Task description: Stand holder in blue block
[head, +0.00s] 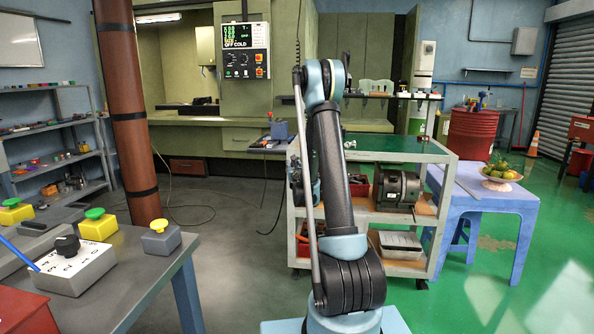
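The tooling cart (400,149) stands ahead, just right of my raised arm, with a green top. A small slate-blue block (279,129) sits at the cart's far left, partly cut off by my arm, with a small dark piece beside it. I cannot tell whether this is the task's blue block. Several small dark holder-like pieces stand along a rack (410,96) at the cart's back; they are too small to tell apart. Dark and pale-blue parts beside my arm look like my gripper (298,187). Its fingers are not clear, and I see nothing held.
A dark motor (397,188) and a metal tray (400,244) fill the cart's shelves. A blue table (480,195) with a fruit bowl (500,176) stands right. A grey bench (135,270) with switch boxes is near left, beside a brown pillar (128,110). Floor between bench and cart is clear.

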